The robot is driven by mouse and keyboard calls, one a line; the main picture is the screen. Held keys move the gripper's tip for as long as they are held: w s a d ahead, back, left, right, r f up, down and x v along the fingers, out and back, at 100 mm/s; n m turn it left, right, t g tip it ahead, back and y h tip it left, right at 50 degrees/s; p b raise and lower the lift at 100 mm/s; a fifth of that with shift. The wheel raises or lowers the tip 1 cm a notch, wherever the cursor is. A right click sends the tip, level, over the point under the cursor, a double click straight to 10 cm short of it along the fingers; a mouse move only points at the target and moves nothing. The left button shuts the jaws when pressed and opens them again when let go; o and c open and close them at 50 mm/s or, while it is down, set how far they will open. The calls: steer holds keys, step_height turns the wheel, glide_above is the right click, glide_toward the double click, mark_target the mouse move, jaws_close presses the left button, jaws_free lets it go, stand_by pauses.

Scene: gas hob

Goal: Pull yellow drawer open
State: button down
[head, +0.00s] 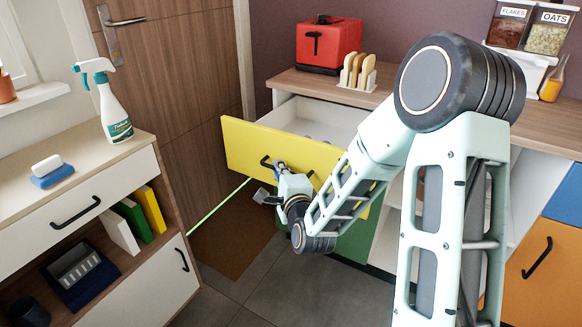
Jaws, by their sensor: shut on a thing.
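The yellow drawer (250,140) is pulled well out of the counter, in the middle of the head view. Its white inside shows, with some small items in it that I cannot make out. A dark handle (265,161) is on its yellow front. My gripper (279,166) is at this handle, in front of the drawer, and is shut on it. The fingers are small in the view and partly hide the handle. My arm hides the right part of the drawer front.
A red toaster (328,45) and a toast rack (357,72) stand on the counter above. A green front (357,238) is below the drawer. A shelf unit (75,205) with a spray bottle (105,103) stands at the left. Grey floor lies between.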

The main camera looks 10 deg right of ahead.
steer(key=shift+s+a, duration=0.45)
steer(key=shift+s, duration=0.25)
steer(key=shift+s+a, duration=0.45)
steer(key=shift+s, duration=0.2)
steer(key=c, duration=2.3)
jaws_free()
